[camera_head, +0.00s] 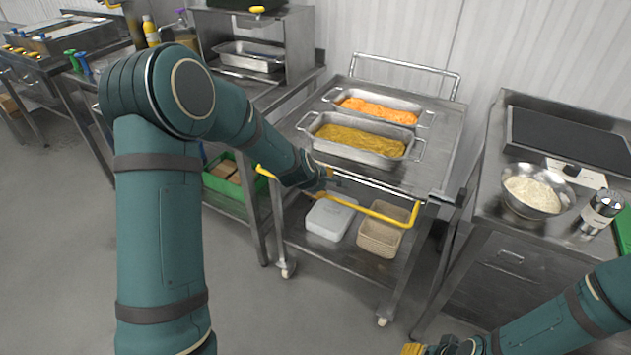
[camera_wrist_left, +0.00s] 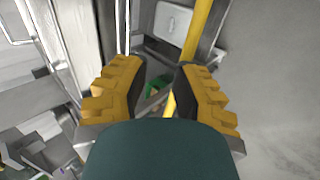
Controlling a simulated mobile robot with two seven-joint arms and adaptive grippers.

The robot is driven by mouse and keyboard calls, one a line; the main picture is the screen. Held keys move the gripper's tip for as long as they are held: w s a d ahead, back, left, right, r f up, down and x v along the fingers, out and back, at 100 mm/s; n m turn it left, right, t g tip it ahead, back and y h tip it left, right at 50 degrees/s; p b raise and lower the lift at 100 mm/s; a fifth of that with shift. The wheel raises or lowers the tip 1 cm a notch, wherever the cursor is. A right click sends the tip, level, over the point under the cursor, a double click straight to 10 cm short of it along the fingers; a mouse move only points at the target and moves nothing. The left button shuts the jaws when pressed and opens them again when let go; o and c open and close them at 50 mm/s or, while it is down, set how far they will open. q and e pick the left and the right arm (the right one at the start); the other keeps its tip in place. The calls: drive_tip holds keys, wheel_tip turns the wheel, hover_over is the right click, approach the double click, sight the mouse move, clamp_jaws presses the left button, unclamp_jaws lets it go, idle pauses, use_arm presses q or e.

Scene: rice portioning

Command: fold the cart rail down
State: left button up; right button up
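The cart (camera_head: 440,150) is a steel trolley with a yellow rail (camera_head: 385,217) at its near side. In the head view the rail shows just below the front edge of the cart top; its exact angle is hard to tell. My left gripper (camera_head: 322,178) is at the rail, its fingers largely hidden by my arm. In the left wrist view my left gripper (camera_wrist_left: 158,92) has its yellow fingers spread, and the rail (camera_wrist_left: 196,32) runs down into the gap, close to the right finger. My right gripper (camera_head: 430,350) shows only partly at the bottom edge.
Two food pans, one orange (camera_head: 378,110) and one yellow (camera_head: 358,138), stand on the cart top. A white-lidded box (camera_head: 330,218) and a beige bin (camera_head: 380,238) sit on its lower shelf. A counter with a rice bowl (camera_head: 533,190) is at right. Floor at lower left is clear.

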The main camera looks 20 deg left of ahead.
use_arm(q)
drive_tip(key=shift+o, duration=0.7)
drive_tip(key=shift+d, duration=0.1)
drive_tip(key=shift+w+d, duration=0.1)
drive_tip(key=shift+d, duration=0.1)
drive_tip(key=shift+a, duration=0.15)
drive_tip(key=shift+r, duration=0.15)
drive_tip(key=v, duration=1.2)
drive_tip(key=shift+d, duration=0.25)
